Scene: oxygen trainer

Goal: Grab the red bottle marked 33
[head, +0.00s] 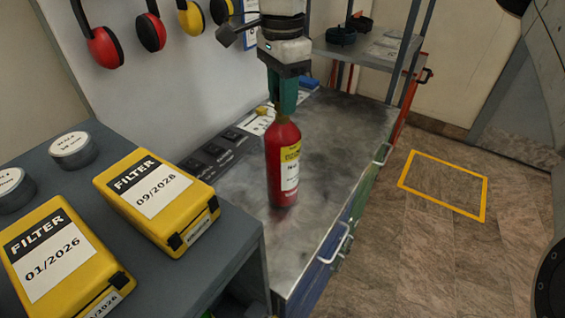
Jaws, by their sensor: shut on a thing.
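The red bottle (284,166) has a yellow and white label on its side. The label's print is too small to read, so I cannot tell whether it is marked 33. The bottle is upright on or just above the grey worktop (345,130); I cannot tell if its base touches. My gripper (283,103) comes down from above, with its green fingers shut on the bottle's top.
Two yellow filter boxes (158,195) and tape rolls (74,149) stand on a nearer grey surface at left. Ear defenders (98,38) hang on the wall behind. A shelf (365,48) stands beyond the worktop. A yellow floor square (484,203) lies at right, with open floor around it.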

